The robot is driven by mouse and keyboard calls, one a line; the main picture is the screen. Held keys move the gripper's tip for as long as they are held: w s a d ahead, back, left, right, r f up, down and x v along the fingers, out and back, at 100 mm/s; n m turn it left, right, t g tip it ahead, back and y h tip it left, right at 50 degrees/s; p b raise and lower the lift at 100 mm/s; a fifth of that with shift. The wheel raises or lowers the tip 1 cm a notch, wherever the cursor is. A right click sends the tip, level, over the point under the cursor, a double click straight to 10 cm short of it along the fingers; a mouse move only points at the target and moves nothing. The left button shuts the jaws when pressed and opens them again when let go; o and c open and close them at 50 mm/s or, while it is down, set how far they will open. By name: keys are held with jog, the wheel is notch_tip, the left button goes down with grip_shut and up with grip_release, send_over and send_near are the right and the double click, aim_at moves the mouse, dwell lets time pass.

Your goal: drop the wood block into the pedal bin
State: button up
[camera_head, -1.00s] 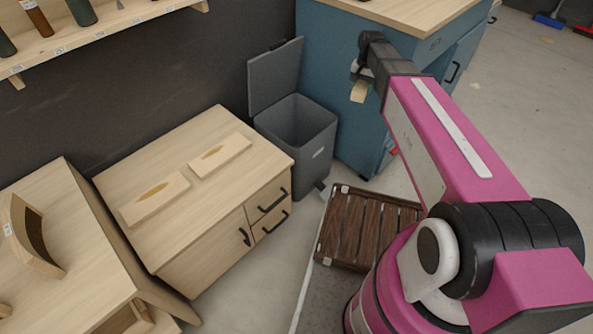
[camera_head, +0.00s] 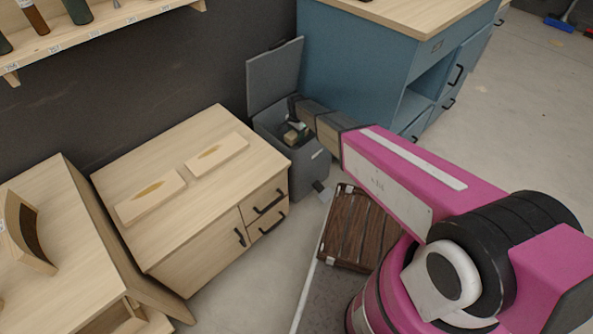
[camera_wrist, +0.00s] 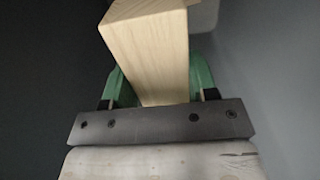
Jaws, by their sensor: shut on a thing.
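The wood block (camera_wrist: 150,50) is pale and square-edged, held between the two green fingers of my gripper (camera_wrist: 155,85) in the wrist view. In the head view my gripper (camera_head: 294,130) is over the mouth of the grey pedal bin (camera_head: 308,170), and the block (camera_head: 290,137) shows as a small pale patch there. The bin's lid stands open against the dark wall. My wrist hides part of the bin's opening, and I cannot tell how deep the block sits in it.
A pale wooden cabinet (camera_head: 165,215) with two flat wooden pieces on top stands left of the bin. A blue cabinet (camera_head: 350,65) stands behind and to the right. A dark slatted crate (camera_head: 352,232) lies on the floor in front.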

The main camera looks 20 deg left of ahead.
jog(key=shift+s+a+f, duration=0.1)
jog(key=shift+a+f, duration=0.2)
jog(key=shift+f, duration=0.6)
notch_tip(320, 180, down, 9)
jog(key=shift+f, duration=0.7)
jog(key=o, duration=1)
jog(key=shift+c, duration=0.2)
notch_tip(320, 180, up, 13)
jog(key=shift+r, duration=0.15)
